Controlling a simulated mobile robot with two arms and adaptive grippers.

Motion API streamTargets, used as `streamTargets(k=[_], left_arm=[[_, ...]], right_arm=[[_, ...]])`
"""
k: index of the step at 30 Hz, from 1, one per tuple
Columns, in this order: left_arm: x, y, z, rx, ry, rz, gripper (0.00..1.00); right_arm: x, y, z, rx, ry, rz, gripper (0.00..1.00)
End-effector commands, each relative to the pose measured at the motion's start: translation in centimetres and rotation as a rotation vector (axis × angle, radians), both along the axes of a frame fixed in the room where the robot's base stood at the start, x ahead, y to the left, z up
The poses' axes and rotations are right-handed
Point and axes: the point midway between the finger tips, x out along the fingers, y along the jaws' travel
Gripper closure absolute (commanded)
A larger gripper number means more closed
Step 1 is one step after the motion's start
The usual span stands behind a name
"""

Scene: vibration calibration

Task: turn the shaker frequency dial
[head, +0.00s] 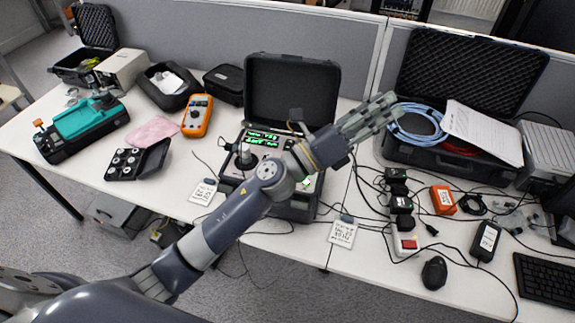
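The shaker (291,92) is a black case with its lid raised, in the middle of the table. Its panel has a lit green display (263,139), and a dark cylinder (246,158) stands on the panel's left side. My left arm and wrist cross in front of the panel and cover much of its right part. I cannot make out the frequency dial. My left gripper (386,112) is to the right of the case, in the air above the table, with its fingers extended, open and empty. My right gripper is not in view.
An open black case (470,72) with a blue cable (418,124) and papers is at the right. Cables, a power strip (405,242) and a mouse (434,273) clutter the front right. An orange meter (197,115) and a teal device (88,117) are left. A grey partition stands behind.

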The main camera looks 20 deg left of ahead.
Motion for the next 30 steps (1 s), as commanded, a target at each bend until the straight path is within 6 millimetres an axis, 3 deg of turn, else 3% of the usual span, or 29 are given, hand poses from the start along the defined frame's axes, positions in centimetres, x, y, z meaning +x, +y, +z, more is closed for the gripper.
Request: streamTargets(k=[3,6,10,13,17,21,27,30], left_arm=[[-1.5,-4.2,-0.4,0.285,-0.244,-0.125,0.67],[-2.6,-6.5,-2.3,0.525,-0.435,-0.233,0.67],[-3.4,-7.5,-6.2,0.839,-0.660,-0.387,0.67],[-3.2,-6.3,-9.6,1.080,-0.807,-0.517,0.67],[-2.0,-2.4,-13.7,1.389,-0.951,-0.712,0.67],[0.1,4.5,-16.1,1.699,-1.023,-0.951,0.67],[2.0,14.2,-15.6,1.999,-0.982,-1.263,0.67],[2.3,17.1,-14.9,2.069,-0.943,-1.360,0.67]], right_arm=[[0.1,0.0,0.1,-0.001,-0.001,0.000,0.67],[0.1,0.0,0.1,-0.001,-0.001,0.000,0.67],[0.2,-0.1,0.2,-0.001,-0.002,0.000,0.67],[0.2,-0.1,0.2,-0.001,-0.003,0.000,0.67],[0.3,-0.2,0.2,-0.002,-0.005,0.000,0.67],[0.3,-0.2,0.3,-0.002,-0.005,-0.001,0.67],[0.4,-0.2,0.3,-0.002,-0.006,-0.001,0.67],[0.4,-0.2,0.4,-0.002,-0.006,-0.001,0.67]])
